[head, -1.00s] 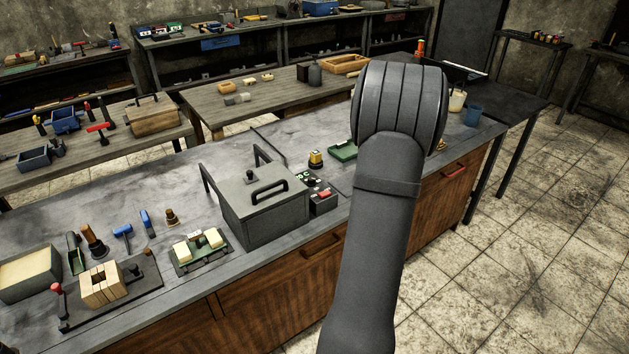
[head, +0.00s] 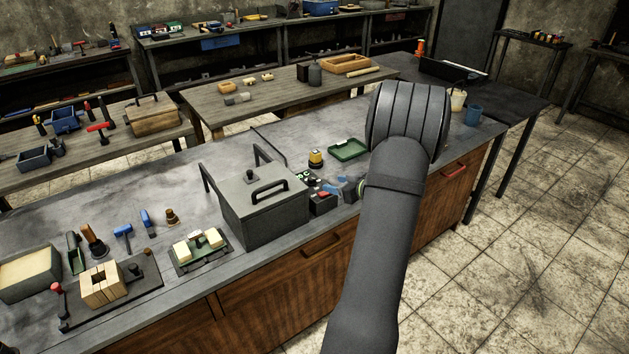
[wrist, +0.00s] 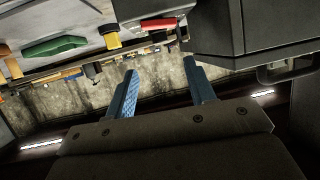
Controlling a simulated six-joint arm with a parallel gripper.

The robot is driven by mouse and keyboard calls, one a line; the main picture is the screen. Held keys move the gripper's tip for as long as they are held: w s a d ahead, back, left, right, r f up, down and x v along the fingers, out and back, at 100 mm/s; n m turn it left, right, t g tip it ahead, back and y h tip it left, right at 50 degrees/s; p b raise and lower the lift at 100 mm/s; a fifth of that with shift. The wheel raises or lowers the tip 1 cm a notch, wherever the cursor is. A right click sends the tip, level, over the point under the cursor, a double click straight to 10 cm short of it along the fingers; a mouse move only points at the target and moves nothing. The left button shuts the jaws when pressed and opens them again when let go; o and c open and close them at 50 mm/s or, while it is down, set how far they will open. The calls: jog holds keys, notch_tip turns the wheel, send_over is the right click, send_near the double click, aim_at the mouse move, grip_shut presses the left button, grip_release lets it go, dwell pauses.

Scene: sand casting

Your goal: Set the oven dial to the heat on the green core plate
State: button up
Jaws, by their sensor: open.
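The oven (head: 262,218) is a grey box with a handled lid on the bench; its dark side fills the right of the wrist view (wrist: 250,30). A small dark control box (head: 322,205) with a red part on top stands at its right; the red part also shows in the wrist view (wrist: 158,23). I cannot make out a dial or its setting. A green plate (head: 203,258) with cream cores lies left of the oven; any heat marking is too small to read. My gripper (head: 336,187) has blue fingers, is open and empty, and is close to the control box. Both fingers show in the wrist view (wrist: 158,72).
A green tray (head: 348,150) and a yellow-topped piece (head: 316,158) lie behind the control box. Small dark and green parts (head: 305,178) sit beside the oven. A wooden core box (head: 101,287) and hand tools occupy the bench's left. My forearm covers part of the bench's right.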

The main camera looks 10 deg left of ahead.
aim_at(313, 180)
jog(key=x, duration=1.1)
jog(key=shift+w+a, duration=0.1)
jog(key=shift+w, duration=0.1)
jog(key=c, duration=1)
jog(key=shift+o, duration=0.2)
jog(key=shift+t, duration=0.3)
jog(key=shift+s+a+m+t+h, duration=0.1)
jog(key=shift+a+m+t+h, duration=0.05)
jog(key=shift+m+t+h, duration=1.15)
